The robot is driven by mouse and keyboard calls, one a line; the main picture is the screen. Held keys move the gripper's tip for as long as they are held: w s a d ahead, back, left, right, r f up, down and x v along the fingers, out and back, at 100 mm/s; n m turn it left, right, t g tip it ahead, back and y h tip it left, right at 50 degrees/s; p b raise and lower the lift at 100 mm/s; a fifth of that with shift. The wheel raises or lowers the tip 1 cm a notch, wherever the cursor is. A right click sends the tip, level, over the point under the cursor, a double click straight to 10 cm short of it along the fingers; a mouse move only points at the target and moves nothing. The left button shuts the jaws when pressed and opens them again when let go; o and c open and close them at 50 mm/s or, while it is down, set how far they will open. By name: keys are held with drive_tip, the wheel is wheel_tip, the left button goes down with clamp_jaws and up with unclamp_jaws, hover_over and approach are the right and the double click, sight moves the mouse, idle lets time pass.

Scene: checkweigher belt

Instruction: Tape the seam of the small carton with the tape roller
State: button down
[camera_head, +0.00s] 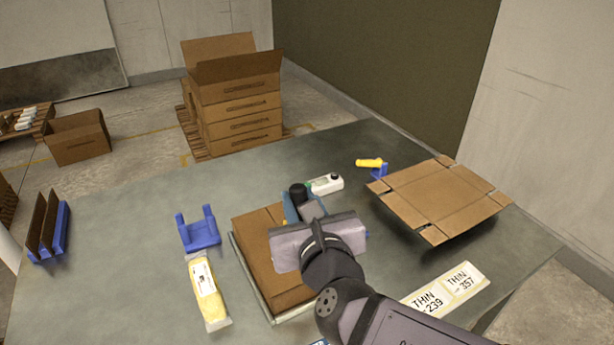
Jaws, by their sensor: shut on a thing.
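The small carton (262,256) is brown and closed on top. It lies on a thin pale-edged plate or tray (243,272) in the middle of the table. My gripper (311,211) is over the carton's far right part, and its grey body and my wrist cover much of the carton's right side. My gripper is shut on the tape roller (291,208), a blue tool with a black knob, which shows just beyond the gripper. The roller's underside is hidden, so I cannot tell whether it touches the carton. The seam is not clear to see.
An empty blue cradle (198,231) and a yellow packet (207,292) are left of the carton. A white bottle-like thing (326,184) and a yellow-handled tool (369,163) stand behind. A flat carton blank (437,198) and labels (462,282) are right. The table's left is mostly clear.

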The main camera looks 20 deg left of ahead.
idle(0.4)
drive_tip(key=shift+f+b, duration=2.45)
drive_tip(key=shift+f, duration=0.5)
drive_tip(key=shift+w+f+b, duration=0.15)
drive_tip(key=shift+f+b, duration=0.35)
drive_tip(key=shift+b, duration=0.1)
drive_tip(key=shift+w+a+b, duration=0.6)
drive_tip(key=shift+w+a, duration=0.45)
drive_tip(key=shift+a, duration=0.05)
drive_tip(key=shift+w+a+b, duration=0.4)
drive_tip(key=shift+w+a, duration=0.7)
drive_tip(key=shift+a, duration=0.05)
drive_tip(key=shift+w, duration=0.1)
